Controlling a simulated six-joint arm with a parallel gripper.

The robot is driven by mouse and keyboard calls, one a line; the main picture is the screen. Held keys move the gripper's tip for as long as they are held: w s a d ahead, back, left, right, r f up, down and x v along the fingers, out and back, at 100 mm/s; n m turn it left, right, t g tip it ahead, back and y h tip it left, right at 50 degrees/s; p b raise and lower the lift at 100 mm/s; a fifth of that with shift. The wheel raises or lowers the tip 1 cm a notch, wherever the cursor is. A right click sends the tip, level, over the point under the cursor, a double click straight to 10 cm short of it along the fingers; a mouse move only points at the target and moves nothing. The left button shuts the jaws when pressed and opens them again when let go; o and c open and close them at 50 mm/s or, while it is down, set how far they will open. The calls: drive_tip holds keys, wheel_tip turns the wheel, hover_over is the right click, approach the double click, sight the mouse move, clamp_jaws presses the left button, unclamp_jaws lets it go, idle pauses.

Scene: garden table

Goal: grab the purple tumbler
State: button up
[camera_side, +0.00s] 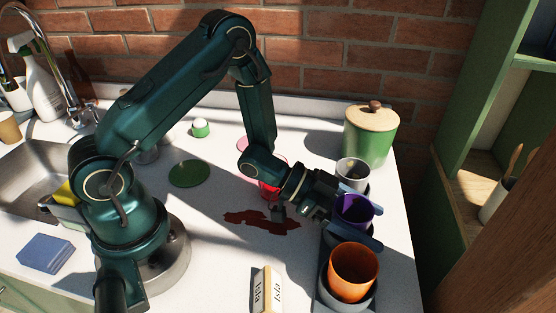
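The purple tumbler (351,211) stands upright on the right side of the counter, in the middle of a row of three tumblers. My gripper (372,228) reaches it from the left. Its two blue-grey fingers lie on either side of the tumbler, one on the far side and one on the near side. I cannot tell whether the fingers touch it. The tumbler's lower part is hidden by the near finger.
An orange tumbler (353,268) stands in a dark round holder just in front, and a grey tumbler (352,172) just behind. A green canister (371,143) with a wooden lid stands at the back. A dark red stain (262,221) and a white block (267,290) lie to the left.

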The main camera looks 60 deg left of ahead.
drive_tip(key=c, duration=0.7)
drive_tip(key=shift+c, duration=0.2)
drive_tip(key=shift+r, duration=0.15)
